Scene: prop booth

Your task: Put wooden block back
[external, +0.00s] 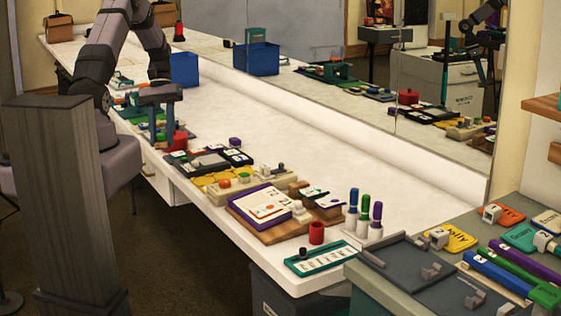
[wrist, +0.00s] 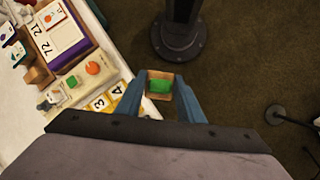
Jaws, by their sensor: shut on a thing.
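My gripper (external: 161,120) is over the left part of the long white table, near its front edge in the external view. In the wrist view its two blue fingers (wrist: 158,95) are shut on a small wooden block (wrist: 153,75). The block is tan with a green patch facing the camera, and brown floor shows behind it. Where the block belongs is not clear.
A wooden tray with a purple card holder (external: 250,217) lies farther right. A red cup (external: 317,233), a green-framed strip (external: 320,258) and several markers (external: 364,215) stand near the right end. A blue bin (external: 185,69) stands at the back left.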

